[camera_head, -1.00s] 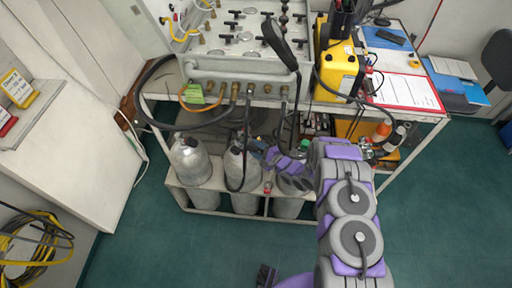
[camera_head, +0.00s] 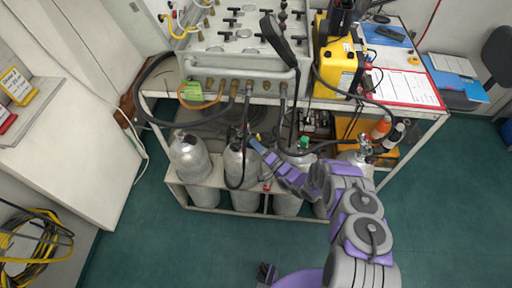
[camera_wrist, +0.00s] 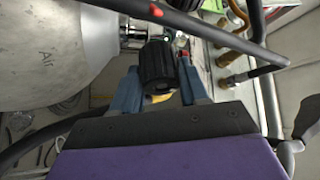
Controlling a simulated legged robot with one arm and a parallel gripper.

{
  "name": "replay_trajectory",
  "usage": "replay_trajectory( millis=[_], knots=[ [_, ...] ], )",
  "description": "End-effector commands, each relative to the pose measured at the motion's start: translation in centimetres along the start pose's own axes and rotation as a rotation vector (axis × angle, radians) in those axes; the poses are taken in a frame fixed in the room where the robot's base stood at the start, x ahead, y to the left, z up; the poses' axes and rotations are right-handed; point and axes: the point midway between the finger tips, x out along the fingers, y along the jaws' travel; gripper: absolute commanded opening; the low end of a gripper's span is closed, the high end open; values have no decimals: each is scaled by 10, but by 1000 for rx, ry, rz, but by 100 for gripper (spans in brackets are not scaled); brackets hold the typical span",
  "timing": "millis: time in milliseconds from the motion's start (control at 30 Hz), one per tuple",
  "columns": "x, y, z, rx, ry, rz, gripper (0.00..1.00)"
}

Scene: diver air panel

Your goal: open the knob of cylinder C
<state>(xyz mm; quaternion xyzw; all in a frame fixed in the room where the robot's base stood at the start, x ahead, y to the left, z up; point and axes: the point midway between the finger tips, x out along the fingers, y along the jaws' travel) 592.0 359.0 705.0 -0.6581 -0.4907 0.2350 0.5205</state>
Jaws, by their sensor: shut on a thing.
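Several grey cylinders stand in a row on the lower shelf of the bench. My gripper (camera_head: 257,145) reaches in from the right to the valve of the second cylinder from the left (camera_head: 236,170). In the wrist view, a ribbed black knob (camera_wrist: 157,66) sits between the two blue fingers of my gripper (camera_wrist: 160,88), which are shut on it. The knob joins a metal valve (camera_wrist: 132,33) on a grey cylinder marked "Air" (camera_wrist: 50,50). I see no letter on the cylinders, and how far the knob is turned cannot be told.
The leftmost cylinder (camera_head: 190,160) stands beside it; a green-topped valve (camera_head: 303,144) is to the right. Black hoses (camera_head: 165,117) hang around the cylinders. The panel (camera_head: 240,70) and bench top overhang them.

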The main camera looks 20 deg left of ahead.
Motion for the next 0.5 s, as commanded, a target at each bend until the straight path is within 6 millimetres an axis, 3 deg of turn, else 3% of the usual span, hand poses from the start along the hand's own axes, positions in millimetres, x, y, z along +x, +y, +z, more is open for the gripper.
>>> replay_trajectory(
  millis=[33, 500],
  knots=[
    [-4, 7, 0, -32, 3, -3, 14],
    [-2, 4, -2, -267, -9, -110, 14]
  ],
)
